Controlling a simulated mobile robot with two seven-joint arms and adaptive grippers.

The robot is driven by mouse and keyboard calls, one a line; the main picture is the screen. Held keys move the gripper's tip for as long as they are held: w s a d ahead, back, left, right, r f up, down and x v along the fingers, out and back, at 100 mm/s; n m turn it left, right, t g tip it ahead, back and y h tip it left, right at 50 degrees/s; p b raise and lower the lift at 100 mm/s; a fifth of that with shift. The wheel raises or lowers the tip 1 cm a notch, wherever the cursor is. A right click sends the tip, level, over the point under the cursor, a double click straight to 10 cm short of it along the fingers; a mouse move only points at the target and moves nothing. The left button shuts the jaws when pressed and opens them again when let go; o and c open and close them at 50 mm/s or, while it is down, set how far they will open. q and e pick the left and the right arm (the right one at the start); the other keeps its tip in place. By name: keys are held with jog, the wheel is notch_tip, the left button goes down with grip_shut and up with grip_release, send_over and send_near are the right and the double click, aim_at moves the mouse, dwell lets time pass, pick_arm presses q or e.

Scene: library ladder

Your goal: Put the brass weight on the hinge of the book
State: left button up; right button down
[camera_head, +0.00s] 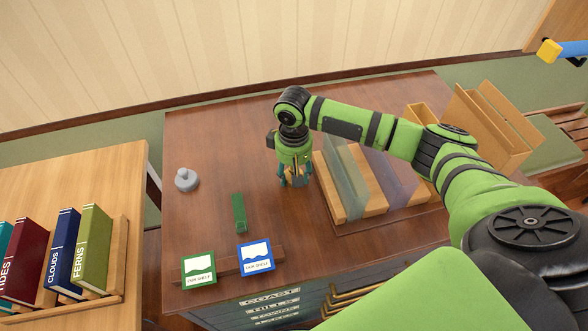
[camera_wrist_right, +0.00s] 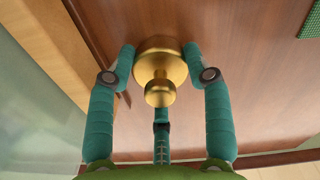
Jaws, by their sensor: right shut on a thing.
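The brass weight (camera_wrist_right: 158,66), a round gold piece with a knob, is between the fingers of my right gripper (camera_wrist_right: 165,72) in the right wrist view. That gripper is shut on it. In the head view my right gripper (camera_head: 295,180) points down over the brown desk, just left of a wooden cradle (camera_head: 331,186); the weight is hidden there. Translucent green and purple sheets (camera_head: 347,180) lie over the cradle. Whether these are the book, and where its hinge is, I cannot tell. My left gripper is not in view.
A grey knobbed weight (camera_head: 186,181) and a green block (camera_head: 239,213) stand on the desk's left part. Green (camera_head: 199,270) and blue (camera_head: 256,257) cards are at the front. Upright books (camera_head: 92,245) fill a rack at left. Wooden holders (camera_head: 490,125) stand at back right.

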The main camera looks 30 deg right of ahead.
jog(key=c, duration=0.5)
grip_release()
jog(key=shift+c, duration=0.2)
